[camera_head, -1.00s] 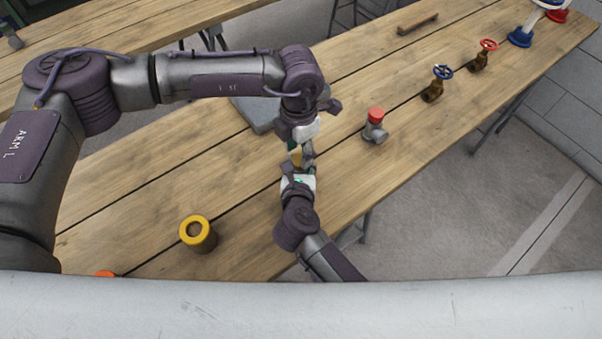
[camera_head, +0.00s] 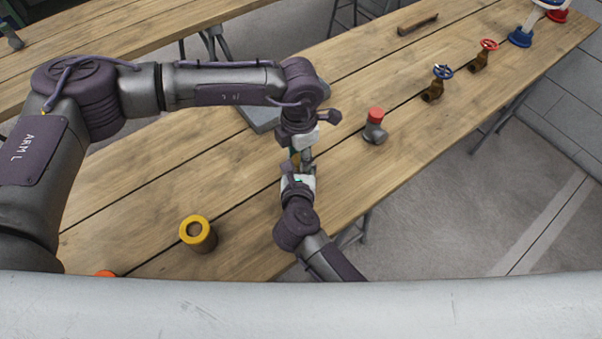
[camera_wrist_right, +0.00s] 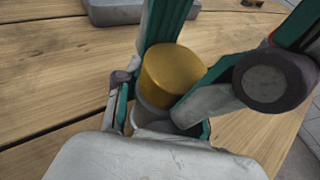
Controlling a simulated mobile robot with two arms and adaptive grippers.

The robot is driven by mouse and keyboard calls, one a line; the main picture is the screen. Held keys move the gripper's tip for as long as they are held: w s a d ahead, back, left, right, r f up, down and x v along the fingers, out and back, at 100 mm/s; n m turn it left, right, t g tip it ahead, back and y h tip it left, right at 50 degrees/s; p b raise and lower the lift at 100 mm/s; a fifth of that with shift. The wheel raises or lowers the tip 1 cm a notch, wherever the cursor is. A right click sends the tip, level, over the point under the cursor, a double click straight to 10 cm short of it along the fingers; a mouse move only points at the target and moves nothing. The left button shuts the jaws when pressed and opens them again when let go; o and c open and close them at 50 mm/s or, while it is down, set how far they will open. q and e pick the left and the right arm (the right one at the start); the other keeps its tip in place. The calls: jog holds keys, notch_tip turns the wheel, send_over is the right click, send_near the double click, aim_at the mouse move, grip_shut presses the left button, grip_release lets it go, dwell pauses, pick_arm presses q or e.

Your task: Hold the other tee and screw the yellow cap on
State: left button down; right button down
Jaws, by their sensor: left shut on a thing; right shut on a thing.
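The yellow cap (camera_wrist_right: 172,75) sits upright on top of the grey tee (camera_wrist_right: 150,114) in the right wrist view; any gap at the joint is hard to see. My right gripper (camera_head: 299,177) is shut on the tee, low down, over the front part of the table. My left gripper (camera_head: 300,156) comes down from above, shut on the yellow cap, with its fingers beside the cap in the right wrist view. In the head view the grippers mostly hide cap and tee. Another grey tee (camera_head: 375,134) with a red cap (camera_head: 375,114) stands to the right.
A yellow ring-topped cylinder (camera_head: 198,234) stands at the front left, with an orange thing (camera_head: 106,273) near it. A grey slab (camera_head: 262,116) lies behind my grippers. Brass valves with blue (camera_head: 442,72) and red (camera_head: 488,45) handwheels stand further right. Wood between them is clear.

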pick_arm(q)
jog(key=shift+m, duration=0.5)
jog(key=c, duration=0.7)
grip_release()
jog(key=shift+r, duration=0.1)
jog(key=shift+r, duration=2.2)
jog(key=shift+c, duration=0.2)
